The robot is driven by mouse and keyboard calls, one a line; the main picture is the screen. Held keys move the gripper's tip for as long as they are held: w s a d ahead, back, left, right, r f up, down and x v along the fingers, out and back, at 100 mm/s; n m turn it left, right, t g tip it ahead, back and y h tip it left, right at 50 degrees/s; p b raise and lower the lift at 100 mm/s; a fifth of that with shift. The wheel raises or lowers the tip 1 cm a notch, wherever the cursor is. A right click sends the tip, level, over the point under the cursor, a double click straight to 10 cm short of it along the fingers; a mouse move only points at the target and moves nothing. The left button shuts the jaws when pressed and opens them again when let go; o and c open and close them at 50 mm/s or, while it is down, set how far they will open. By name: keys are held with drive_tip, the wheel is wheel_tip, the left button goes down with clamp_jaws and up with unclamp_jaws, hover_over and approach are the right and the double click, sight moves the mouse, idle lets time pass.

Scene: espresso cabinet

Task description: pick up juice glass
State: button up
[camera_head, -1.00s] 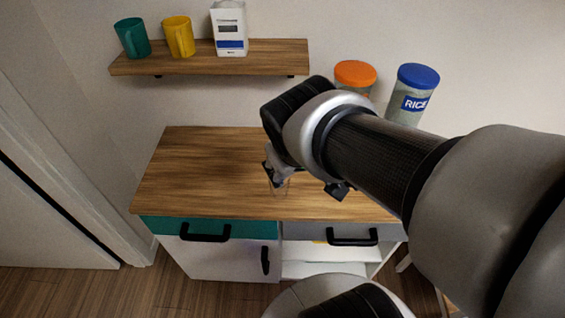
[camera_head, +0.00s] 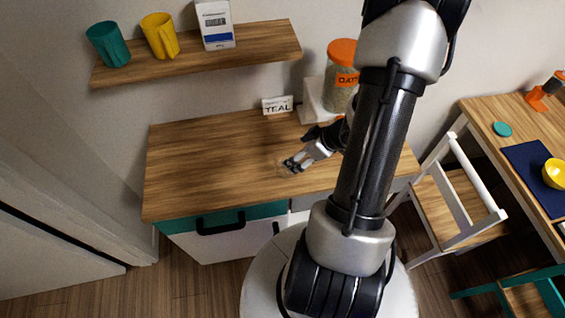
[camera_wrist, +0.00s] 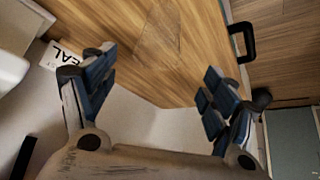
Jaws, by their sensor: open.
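The juice glass (camera_wrist: 160,36) shows as a faint clear outline on the wooden cabinet top, beyond and between my fingertips in the wrist view. In the head view only a faint trace shows beside the fingers, and I cannot make out its full shape. My gripper (camera_head: 293,165) is low over the cabinet top (camera_head: 205,160). In the wrist view my gripper (camera_wrist: 160,68) has its two fingers wide apart with nothing between the pads. The glass appears just ahead of the tips; I cannot tell the exact gap.
A wall shelf (camera_head: 200,55) holds a teal mug, a yellow mug and a white carton. A chair (camera_head: 455,195) and table are right.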

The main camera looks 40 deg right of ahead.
drive_tip(key=b+x, duration=0.4)
drive_tip(key=x, duration=0.6)
drive_tip(key=b+x, duration=0.2)
drive_tip(key=x, duration=0.3)
drive_tip(key=shift+d+f+b, duration=0.15)
drive_tip(key=shift+f+b, duration=0.05)
drive_tip(key=shift+b, duration=0.2)
drive_tip(key=shift+s+r, duration=0.1)
drive_tip(key=shift+c, duration=0.6)
drive_tip(key=shift+s, duration=0.1)
drive_tip(key=c, duration=1.1)
